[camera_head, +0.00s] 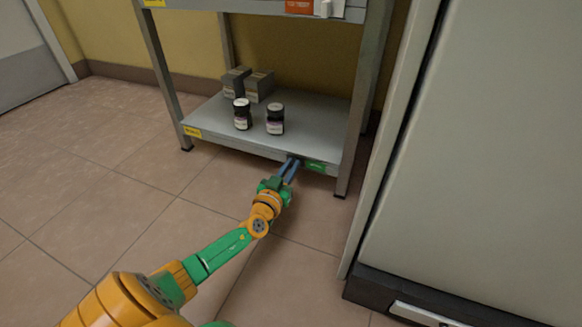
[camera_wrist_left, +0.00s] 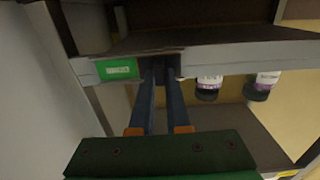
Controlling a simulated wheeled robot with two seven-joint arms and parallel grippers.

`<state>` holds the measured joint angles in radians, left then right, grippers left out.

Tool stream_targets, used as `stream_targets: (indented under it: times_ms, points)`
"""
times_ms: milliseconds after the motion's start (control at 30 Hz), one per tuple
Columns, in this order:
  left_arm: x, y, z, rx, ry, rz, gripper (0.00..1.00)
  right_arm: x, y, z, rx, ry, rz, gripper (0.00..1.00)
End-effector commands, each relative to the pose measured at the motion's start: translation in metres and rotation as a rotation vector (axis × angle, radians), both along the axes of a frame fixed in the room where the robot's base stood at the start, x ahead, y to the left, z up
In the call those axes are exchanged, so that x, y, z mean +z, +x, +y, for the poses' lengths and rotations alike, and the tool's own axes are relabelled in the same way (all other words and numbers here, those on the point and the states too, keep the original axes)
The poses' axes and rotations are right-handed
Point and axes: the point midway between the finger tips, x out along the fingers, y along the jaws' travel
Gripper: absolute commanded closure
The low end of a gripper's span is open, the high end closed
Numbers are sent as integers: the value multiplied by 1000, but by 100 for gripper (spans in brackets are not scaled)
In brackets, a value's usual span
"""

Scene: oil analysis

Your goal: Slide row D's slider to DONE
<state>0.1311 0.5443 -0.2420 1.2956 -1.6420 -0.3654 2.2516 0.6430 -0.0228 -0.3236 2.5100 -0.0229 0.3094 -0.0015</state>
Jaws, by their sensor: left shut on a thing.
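The low shelf (camera_head: 310,110) has a yellow label (camera_head: 192,132) at the left of its front edge and a green label (camera_head: 316,167) toward the right, its text too small to read. The green label also shows in the left wrist view (camera_wrist_left: 118,69). My left gripper (camera_head: 292,162) is at the front edge, just left of the green label. Its blue fingers are shut on a small dark slider (camera_wrist_left: 161,66), mostly hidden between the fingertips. In the left wrist view, the fingers (camera_wrist_left: 160,75) are beside the green label, with a small gap. My right gripper is not in view.
Two dark bottles (camera_head: 242,114) (camera_head: 275,118) and two grey boxes (camera_head: 236,81) (camera_head: 259,86) stand on the low shelf. An upper shelf (camera_head: 240,8) carries a red label (camera_head: 299,6) and a white slider (camera_head: 326,9). A large pale cabinet (camera_head: 480,150) stands close on the right.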

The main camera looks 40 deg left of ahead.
Motion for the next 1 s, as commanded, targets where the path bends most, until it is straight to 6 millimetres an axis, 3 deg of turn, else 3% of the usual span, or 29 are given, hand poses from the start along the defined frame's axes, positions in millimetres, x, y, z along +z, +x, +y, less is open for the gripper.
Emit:
stream_targets:
  times_ms: [67, 100, 200, 500, 800, 1000]
  points:
    - [1, 0, 4, 11, 2, -3, 100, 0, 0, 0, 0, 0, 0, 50]
    - [1, 0, 4, 11, 2, -3, 75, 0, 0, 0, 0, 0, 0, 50]
    - [1, 0, 4, 10, 2, -3, 55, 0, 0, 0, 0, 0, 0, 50]
    - [1, -4, 2, 6, 2, -1, 55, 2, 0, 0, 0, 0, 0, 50]
    - [1, -60, -11, 8, 3, 2, 55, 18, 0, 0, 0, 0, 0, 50]
    - [1, -70, -13, 9, 3, -2, 55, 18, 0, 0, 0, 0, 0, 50]
